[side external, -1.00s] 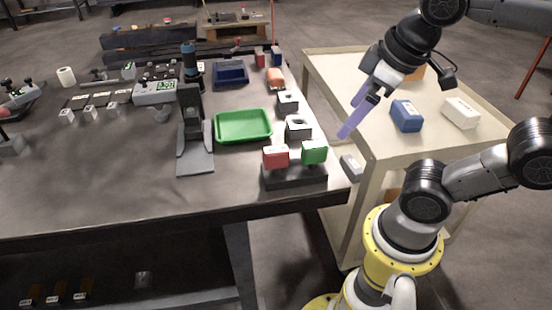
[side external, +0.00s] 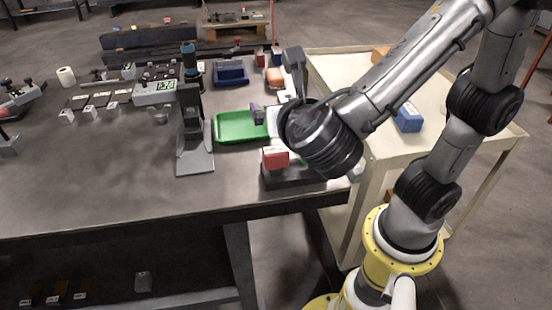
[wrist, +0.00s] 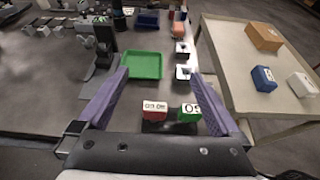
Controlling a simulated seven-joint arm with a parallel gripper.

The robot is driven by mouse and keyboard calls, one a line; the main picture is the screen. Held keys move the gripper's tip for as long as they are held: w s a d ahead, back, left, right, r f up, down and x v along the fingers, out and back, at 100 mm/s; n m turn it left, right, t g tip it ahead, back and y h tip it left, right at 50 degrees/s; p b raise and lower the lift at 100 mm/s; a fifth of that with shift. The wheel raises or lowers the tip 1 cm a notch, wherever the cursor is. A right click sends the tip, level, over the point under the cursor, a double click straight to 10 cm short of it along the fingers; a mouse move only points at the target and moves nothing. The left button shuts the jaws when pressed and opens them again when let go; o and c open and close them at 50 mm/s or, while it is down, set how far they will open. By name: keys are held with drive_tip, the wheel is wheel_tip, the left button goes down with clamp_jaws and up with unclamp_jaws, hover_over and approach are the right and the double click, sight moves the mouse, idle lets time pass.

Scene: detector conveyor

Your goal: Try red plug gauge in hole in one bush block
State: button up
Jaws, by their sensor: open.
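The red plug gauge (wrist: 155,108) stands in a dark stand (side external: 266,179) at the table's front right; its red handle also shows in the side view (side external: 275,157). Two grey bush blocks with dark holes, one farther (wrist: 182,47) and one nearer (wrist: 183,73), lie behind the gauges in the wrist view. My gripper (wrist: 160,74) is open and empty, its purple fingers spread on either side of the gauges in the wrist view. In the side view my wrist mostly hides it.
A green tray (side external: 236,138) lies left of the bush blocks, with a grey upright fixture (side external: 190,120) beside it. A blue bin (side external: 231,79) is farther back. The cart (wrist: 225,70) at right holds blue, white and cardboard-coloured blocks. The table's left front is clear.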

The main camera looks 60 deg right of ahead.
sight(277, 155)
wheel_tip(277, 155, down, 12)
drive_tip(key=shift+w+f, duration=0.1)
drive_tip(key=shift+f, duration=0.1)
drive_tip(key=shift+x, duration=3.7)
drive_tip(key=c, duration=1.4)
drive_tip(key=shift+c, duration=0.2)
drive_tip(key=shift+r, duration=0.1)
